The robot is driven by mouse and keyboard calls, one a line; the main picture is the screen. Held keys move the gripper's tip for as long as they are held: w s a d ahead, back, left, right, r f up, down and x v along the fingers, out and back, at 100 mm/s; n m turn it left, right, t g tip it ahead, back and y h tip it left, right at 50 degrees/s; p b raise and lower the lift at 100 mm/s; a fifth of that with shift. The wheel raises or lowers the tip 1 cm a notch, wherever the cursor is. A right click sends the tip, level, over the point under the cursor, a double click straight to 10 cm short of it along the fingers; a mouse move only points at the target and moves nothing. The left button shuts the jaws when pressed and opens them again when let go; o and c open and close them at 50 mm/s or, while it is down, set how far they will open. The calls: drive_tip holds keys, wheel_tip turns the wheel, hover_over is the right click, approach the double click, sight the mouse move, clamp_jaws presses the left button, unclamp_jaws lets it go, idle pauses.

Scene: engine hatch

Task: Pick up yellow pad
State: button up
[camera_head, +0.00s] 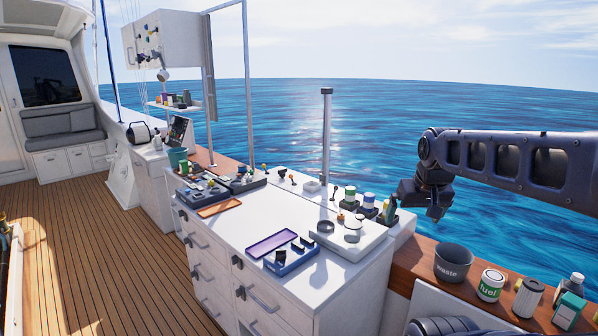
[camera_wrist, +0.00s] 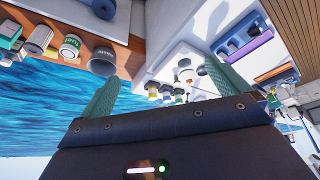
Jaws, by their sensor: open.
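I cannot make out a clearly yellow pad in either view. A flat orange-brown piece (camera_head: 219,208) lies on the white cabinet top (camera_head: 235,232), near its left edge, and could be a pad. My gripper (camera_head: 432,207) hangs in the air beyond the right end of the cabinet, apart from everything. In the wrist view my gripper (camera_wrist: 167,76) shows two green fingers spread apart with nothing held between them. That view looks upside down, with the cabinet top beyond the fingers.
A purple tray (camera_head: 271,244) and a blue tray (camera_head: 288,263) lie near the cabinet's front. A white scale-like block (camera_head: 371,243) and several small jars stand on the right. A waste bin (camera_head: 453,268) and fuel can (camera_head: 490,284) stand on the wooden ledge. Some cabinet top around the trays is bare.

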idle(0.6)
